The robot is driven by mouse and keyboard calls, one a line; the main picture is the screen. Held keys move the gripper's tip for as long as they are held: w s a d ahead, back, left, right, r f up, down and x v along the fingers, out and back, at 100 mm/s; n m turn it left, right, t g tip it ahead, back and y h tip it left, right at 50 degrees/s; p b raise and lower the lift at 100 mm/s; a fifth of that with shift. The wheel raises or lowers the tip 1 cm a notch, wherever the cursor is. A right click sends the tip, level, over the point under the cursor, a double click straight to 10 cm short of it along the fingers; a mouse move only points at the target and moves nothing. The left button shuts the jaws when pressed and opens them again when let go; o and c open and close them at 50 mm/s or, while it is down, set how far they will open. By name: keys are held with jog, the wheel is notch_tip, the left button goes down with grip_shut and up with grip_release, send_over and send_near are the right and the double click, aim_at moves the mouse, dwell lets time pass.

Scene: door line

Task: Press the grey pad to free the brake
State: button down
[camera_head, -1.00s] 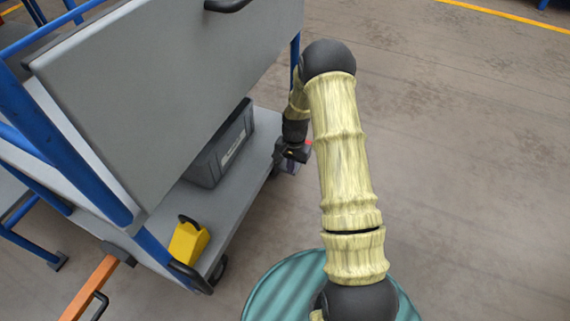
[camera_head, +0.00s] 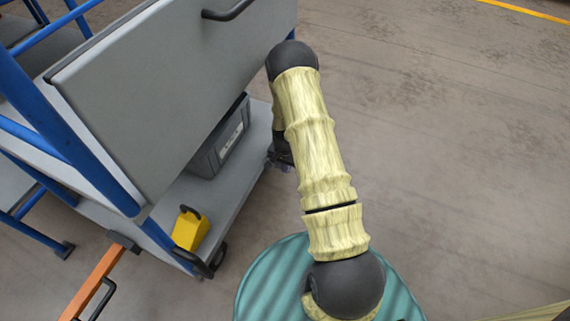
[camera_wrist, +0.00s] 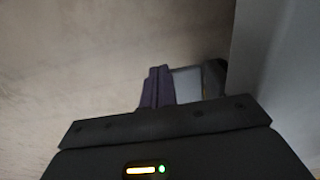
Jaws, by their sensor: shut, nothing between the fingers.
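My gripper (camera_head: 284,164) is low beside the right edge of the trolley's lower shelf, mostly hidden behind my arm in the head view. In the wrist view its dark purple fingers (camera_wrist: 157,88) are together and empty, pointing away from the camera. Just right of them is a small pale grey flat piece (camera_wrist: 187,83), with a dark rounded part (camera_wrist: 214,76) beside it. This may be the grey pad, but I cannot be sure. I cannot tell whether the fingers touch it. No pad shows clearly in the head view.
The grey trolley panel (camera_head: 170,90) with a black handle (camera_head: 230,12) stands above the lower shelf (camera_head: 222,195). A grey bin (camera_head: 219,145) and a yellow block (camera_head: 190,231) are on that shelf. An orange bar (camera_head: 98,282) is at lower left. Floor to the right is clear.

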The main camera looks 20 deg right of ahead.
jog(key=shift+s+a+f, duration=0.1)
jog(key=shift+f, duration=0.15)
notch_tip(320, 180, up, 8)
jog(key=p, duration=0.4)
dwell(0.7)
